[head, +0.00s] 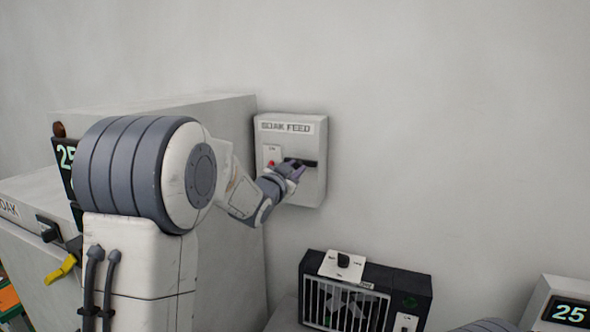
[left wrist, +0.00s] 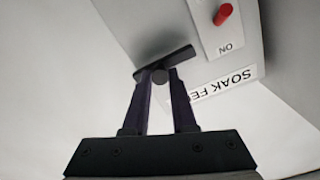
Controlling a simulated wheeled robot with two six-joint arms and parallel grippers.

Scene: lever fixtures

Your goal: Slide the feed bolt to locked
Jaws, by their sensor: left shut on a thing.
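The feed bolt (head: 312,163) is a dark bar on the front of a pale wall box (head: 316,188) labelled SOAK FEED, in the head view. In the left wrist view the bolt (left wrist: 181,59) is a dark bar with a round dark knob (left wrist: 160,75). My left gripper (head: 296,172) reaches the bolt from the left. In the left wrist view its two dark fingers (left wrist: 161,80) are shut on the knob. The fingers hide part of the bolt in the head view, and I cannot read the bolt's end marks. My right gripper is not in view.
A pale cabinet (head: 236,118) stands left of the box. A black grilled unit (head: 366,290) and a display box (head: 566,308) are lower right. Bare wall lies right of the box.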

